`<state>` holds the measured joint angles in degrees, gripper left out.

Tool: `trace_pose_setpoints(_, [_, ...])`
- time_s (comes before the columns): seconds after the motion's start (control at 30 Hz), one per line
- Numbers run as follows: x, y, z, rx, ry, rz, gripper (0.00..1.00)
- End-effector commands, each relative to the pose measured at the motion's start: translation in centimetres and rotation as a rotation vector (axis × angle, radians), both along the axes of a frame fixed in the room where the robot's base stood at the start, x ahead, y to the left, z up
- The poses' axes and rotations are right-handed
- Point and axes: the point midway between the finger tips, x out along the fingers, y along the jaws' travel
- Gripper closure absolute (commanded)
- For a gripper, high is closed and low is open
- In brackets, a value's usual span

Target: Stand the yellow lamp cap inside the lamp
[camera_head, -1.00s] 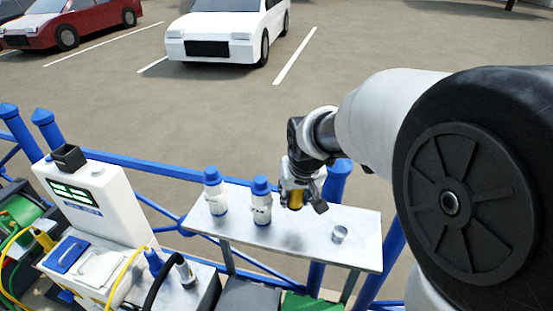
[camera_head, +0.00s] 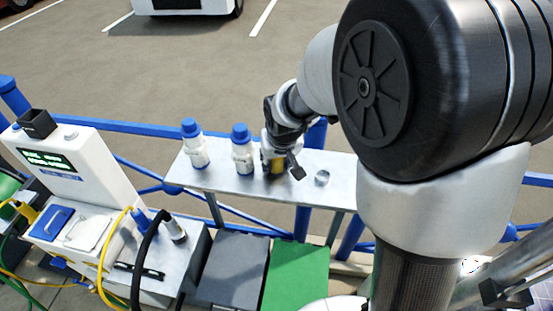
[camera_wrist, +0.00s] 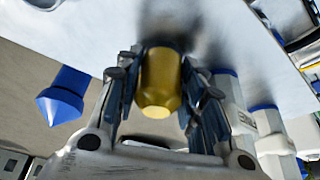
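The yellow lamp cap (camera_wrist: 161,82) is a small yellow cylinder between my two fingers in the wrist view. My gripper (camera_wrist: 160,75) appears shut on it, with its fingertips close on both sides. In the head view my gripper (camera_head: 274,162) points down over the narrow grey shelf (camera_head: 229,184), and the yellow cap (camera_head: 272,165) shows at its tip, low over the surface. Whether the cap touches the shelf is unclear. A small round metal cup (camera_head: 321,178) stands to the right of it. No thing is plainly recognisable as the lamp; this cup may be it.
Two white bottles with blue tops, the left one (camera_head: 194,145) and the right one (camera_head: 242,150), stand close left of my gripper. A blue railing (camera_head: 133,127) runs behind the shelf. A white instrument box (camera_head: 70,165) with cables stands at the left.

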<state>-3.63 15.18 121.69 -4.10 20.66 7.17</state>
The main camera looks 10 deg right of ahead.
Motion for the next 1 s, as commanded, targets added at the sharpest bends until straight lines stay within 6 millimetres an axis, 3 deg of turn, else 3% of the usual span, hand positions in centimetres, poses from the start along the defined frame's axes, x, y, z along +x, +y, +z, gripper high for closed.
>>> trace_pose_setpoints(0.27, [0.0,0.0,0.0,0.0,0.001,0.0,0.45])
trace_pose_setpoints(0.67, [0.0,0.0,0.5,0.0,0.001,0.0,0.44])
trace_pose_setpoints(1.0, [-2.5,0.0,6.7,0.001,-0.006,0.001,0.44])
